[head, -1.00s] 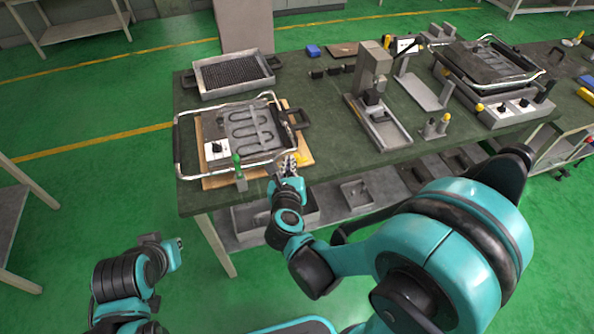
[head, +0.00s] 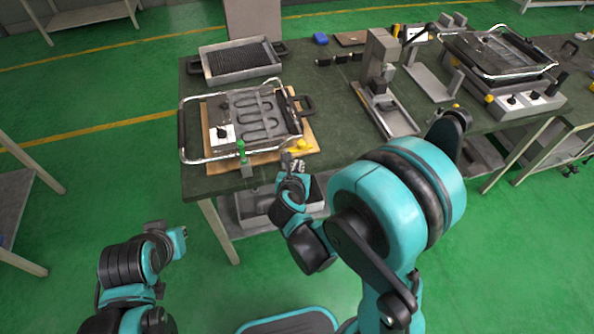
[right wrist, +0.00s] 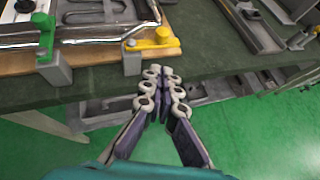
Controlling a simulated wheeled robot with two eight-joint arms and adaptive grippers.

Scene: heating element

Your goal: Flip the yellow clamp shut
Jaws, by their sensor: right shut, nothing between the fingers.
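The yellow clamp (head: 300,146) sits at the front right corner of the heating element unit (head: 262,119). In the right wrist view the yellow clamp (right wrist: 156,41) has its lever lying low, pointing right, beside a grey block (right wrist: 132,57). The green clamp (head: 241,151) at the front left stands upright in the head view. My right gripper (head: 293,166) is shut and empty, in front of the yellow clamp and apart from it. Its closed fingertips (right wrist: 161,76) show just below the clamp in the wrist view. My left gripper (head: 179,242) is low at the left, away from the table; its fingers are unclear.
The unit lies on a wooden board (head: 212,163) on the dark green table (head: 340,150), with a chrome bar around it. A tray with a dark grid (head: 238,62) stands behind. A grey press (head: 380,75) stands to the right. A lower shelf lies under the table.

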